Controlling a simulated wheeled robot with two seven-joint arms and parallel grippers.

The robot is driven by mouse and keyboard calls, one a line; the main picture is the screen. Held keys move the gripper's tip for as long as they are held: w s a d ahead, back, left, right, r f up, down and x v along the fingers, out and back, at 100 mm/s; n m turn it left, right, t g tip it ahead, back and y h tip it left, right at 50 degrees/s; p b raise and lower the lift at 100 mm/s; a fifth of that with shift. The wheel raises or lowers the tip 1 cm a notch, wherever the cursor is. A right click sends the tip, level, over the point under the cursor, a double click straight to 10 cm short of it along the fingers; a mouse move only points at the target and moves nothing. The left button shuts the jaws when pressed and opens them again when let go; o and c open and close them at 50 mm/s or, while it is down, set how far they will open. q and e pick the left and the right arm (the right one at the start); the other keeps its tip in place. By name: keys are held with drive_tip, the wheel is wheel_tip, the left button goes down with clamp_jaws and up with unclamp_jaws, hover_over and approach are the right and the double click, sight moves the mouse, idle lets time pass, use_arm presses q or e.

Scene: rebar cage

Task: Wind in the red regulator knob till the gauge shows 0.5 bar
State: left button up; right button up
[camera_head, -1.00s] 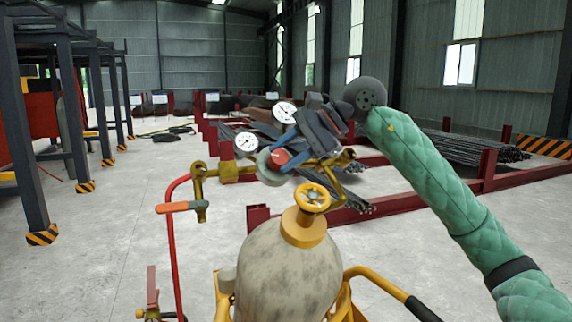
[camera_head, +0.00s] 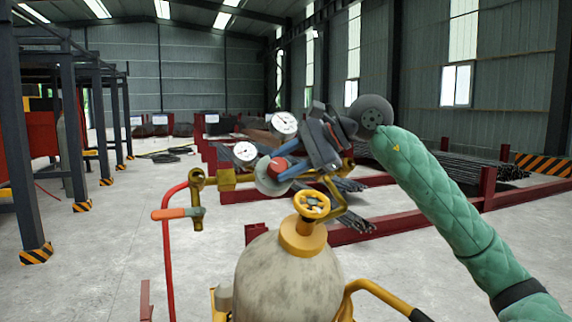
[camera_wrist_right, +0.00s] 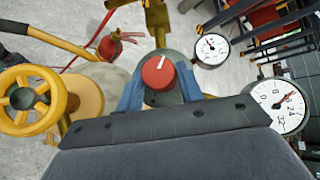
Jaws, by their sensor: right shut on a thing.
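The red regulator knob (camera_wrist_right: 158,72) has a white mark and sits at the front of the grey regulator body. It also shows in the head view (camera_head: 278,166). My right gripper (camera_head: 290,168) has its blue fingers on either side of the knob and is shut on it. The smaller-looking gauge (camera_wrist_right: 212,50) shows beside the knob in the right wrist view; its figures are too small to read. The other gauge (camera_wrist_right: 281,107) has figures up to 32, with its needle near 24. Both dials face me in the head view. My left gripper is not in view.
The gas cylinder (camera_head: 287,275) carries a yellow valve handwheel (camera_head: 312,205) just below my right gripper. Dark red racks with rebar (camera_head: 470,160) lie behind.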

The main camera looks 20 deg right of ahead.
drive_tip(key=o, duration=1)
drive_tip(key=shift+d, duration=0.1)
drive_tip(key=shift+s+d+r, duration=0.15)
drive_tip(key=shift+d, duration=0.1)
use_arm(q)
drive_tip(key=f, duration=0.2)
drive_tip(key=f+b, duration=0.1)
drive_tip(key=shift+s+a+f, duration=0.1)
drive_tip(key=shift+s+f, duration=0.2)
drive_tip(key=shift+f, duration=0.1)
use_arm(e)
drive_tip(key=v, duration=0.7)
